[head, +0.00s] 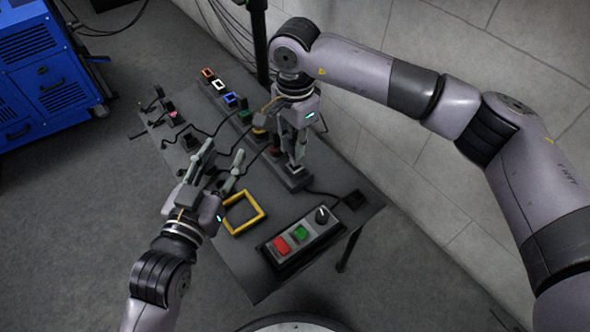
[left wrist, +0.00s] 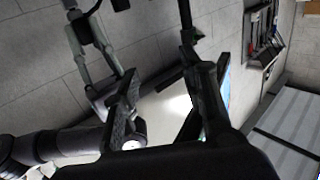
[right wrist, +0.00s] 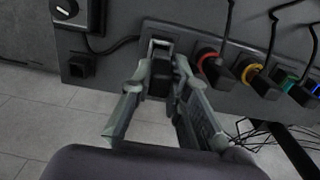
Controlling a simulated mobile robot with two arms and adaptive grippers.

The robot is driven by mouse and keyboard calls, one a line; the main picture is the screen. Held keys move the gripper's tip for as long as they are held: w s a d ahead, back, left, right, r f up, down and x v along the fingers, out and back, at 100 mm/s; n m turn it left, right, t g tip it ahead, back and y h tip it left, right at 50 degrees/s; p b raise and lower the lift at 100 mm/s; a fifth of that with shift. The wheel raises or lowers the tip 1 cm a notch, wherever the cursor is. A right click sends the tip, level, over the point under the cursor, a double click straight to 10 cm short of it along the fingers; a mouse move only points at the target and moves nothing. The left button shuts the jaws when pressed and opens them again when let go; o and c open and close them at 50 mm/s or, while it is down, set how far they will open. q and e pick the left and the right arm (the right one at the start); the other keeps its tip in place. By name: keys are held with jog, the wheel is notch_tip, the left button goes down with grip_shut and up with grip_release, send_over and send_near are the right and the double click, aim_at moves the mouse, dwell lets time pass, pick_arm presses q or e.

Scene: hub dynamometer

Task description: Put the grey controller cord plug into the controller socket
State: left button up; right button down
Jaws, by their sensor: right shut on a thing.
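My right gripper (head: 296,165) points down at the near end of the socket strip. In the right wrist view its fingers (right wrist: 157,98) are shut on a dark plug (right wrist: 161,78). The plug is at the grey-framed socket (right wrist: 161,44), lined up with it; I cannot tell how deep it sits. The gripper hides most of the plug in the head view. My left gripper (head: 222,163) is open and empty above the table, left of the right gripper; its spread fingers also show in the left wrist view (left wrist: 160,85).
The table (head: 348,212) also bears a control box (head: 302,241) with red and green buttons, a yellow frame (head: 244,212) and several corded plugs. Red (right wrist: 207,58) and yellow (right wrist: 252,75) sockets sit beside the grey one. A small black block (right wrist: 82,66) with a cord lies near the table edge.

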pick_arm(q)
jog(key=shift+r, duration=0.1)
pick_arm(e)
jog(key=shift+f, duration=0.15)
jog(key=shift+f, duration=0.1)
jog(key=shift+f+b, duration=0.15)
jog(key=shift+b, duration=0.2)
jog(key=shift+f+b, duration=0.5)
jog(key=shift+f, duration=0.15)
jog(key=shift+f+b, duration=0.3)
jog(key=shift+f, duration=0.1)
pick_arm(q)
notch_tip(320, 180, up, 9)
jog(key=s+t+h, duration=0.2)
jog(key=t, duration=0.3)
jog(key=shift+d+r+t, duration=0.2)
jog(key=shift+d+t, duration=0.2)
jog(key=shift+d, duration=0.05)
pick_arm(e)
jog(key=c, duration=1.5)
grip_release()
jog(key=shift+o, duration=0.2)
jog(key=shift+r, duration=0.15)
notch_tip(320, 180, up, 12)
jog(key=shift+f, duration=0.15)
